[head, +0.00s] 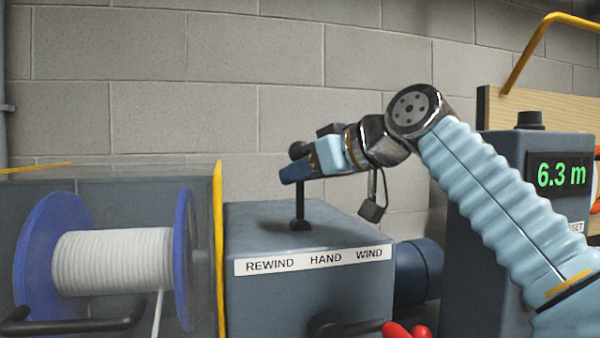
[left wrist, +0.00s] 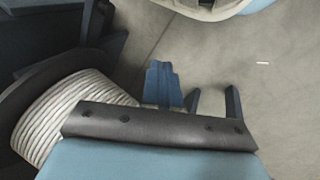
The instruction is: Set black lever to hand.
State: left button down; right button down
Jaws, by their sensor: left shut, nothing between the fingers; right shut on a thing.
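The black lever (head: 300,207) rises from the top of a grey-blue box (head: 300,287). A white label on the box front reads REWIND, HAND, WIND from left to right. The lever stands about upright, above the gap between REWIND and HAND; its exact setting is hard to tell from this angle.
A blue spool (head: 45,245) of white rope (head: 112,262) sits behind a clear guard with a yellow edge (head: 218,245) at left. A display unit (head: 558,174) reading 6.3 m stands at right. A red-handled part (head: 405,330) is at the bottom. A block wall closes the back.

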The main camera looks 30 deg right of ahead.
jog(key=shift+r+t, duration=0.3)
jog(key=shift+r, duration=0.15)
jog(key=c, duration=1)
grip_release()
jog(key=shift+d, duration=0.1)
jog(key=shift+a, duration=0.2)
jog(key=shift+d+f, duration=0.1)
jog(key=v, duration=1.4)
jog(key=shift+b, duration=0.4)
